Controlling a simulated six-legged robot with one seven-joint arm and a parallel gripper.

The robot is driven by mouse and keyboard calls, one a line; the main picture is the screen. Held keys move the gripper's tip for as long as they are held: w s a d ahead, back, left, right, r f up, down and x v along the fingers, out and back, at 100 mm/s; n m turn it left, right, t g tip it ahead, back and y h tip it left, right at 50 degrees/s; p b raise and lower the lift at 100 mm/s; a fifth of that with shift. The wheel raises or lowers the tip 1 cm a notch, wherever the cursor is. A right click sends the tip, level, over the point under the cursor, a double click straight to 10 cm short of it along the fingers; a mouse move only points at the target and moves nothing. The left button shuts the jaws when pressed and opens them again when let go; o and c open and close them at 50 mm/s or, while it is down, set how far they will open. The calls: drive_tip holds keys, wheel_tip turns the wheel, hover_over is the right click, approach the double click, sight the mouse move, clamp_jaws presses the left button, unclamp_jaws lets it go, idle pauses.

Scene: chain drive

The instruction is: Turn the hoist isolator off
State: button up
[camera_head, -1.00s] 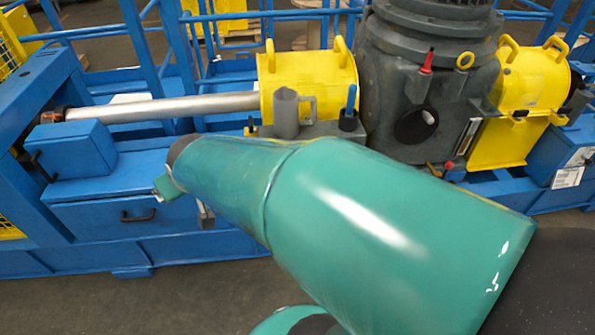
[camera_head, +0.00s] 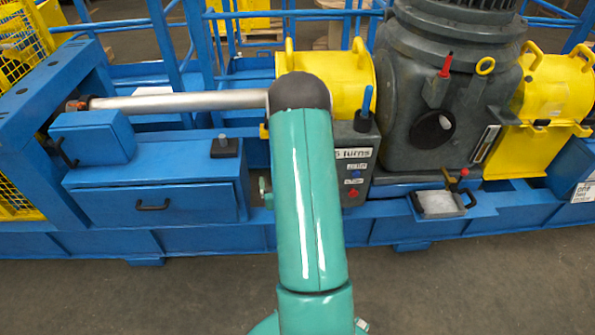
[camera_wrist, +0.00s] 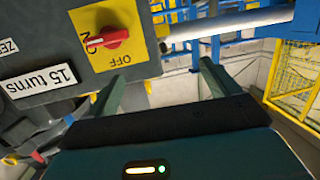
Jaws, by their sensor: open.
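The hoist isolator is a red rotary handle (camera_wrist: 107,39) on a yellow plate (camera_wrist: 130,22) in the wrist view, on a dark grey box. Its narrow end points left to the lettering that seems to read ON; OFF is printed below it. My gripper (camera_wrist: 160,86) is open and empty, its two fingers apart, below and right of the handle and not touching it. In the head view the control box (camera_head: 362,150) with a turns label is partly behind my arm; the isolator and my gripper are hidden there.
A blue-handled tool (camera_head: 367,100) stands on the control box. A silver shaft (camera_head: 180,102) runs left. The dark gearbox (camera_head: 430,110) and a yellow guard (camera_head: 540,110) are to the right. A small tray (camera_head: 437,203) sits in front. The floor in front is clear.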

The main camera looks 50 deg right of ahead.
drive_tip(key=s+d+f+m+h, duration=0.1)
drive_tip(key=s+f+m+h, duration=0.15)
drive_tip(key=s+f, duration=0.45)
drive_tip(key=s+d+r+x, duration=0.1)
drive_tip(key=r+x, duration=0.1)
drive_tip(key=x, duration=1.1)
drive_tip(key=shift+h, duration=0.35)
drive_tip(key=shift+w+n, duration=0.1)
drive_tip(key=shift+n, duration=0.15)
drive_tip(key=c, duration=1)
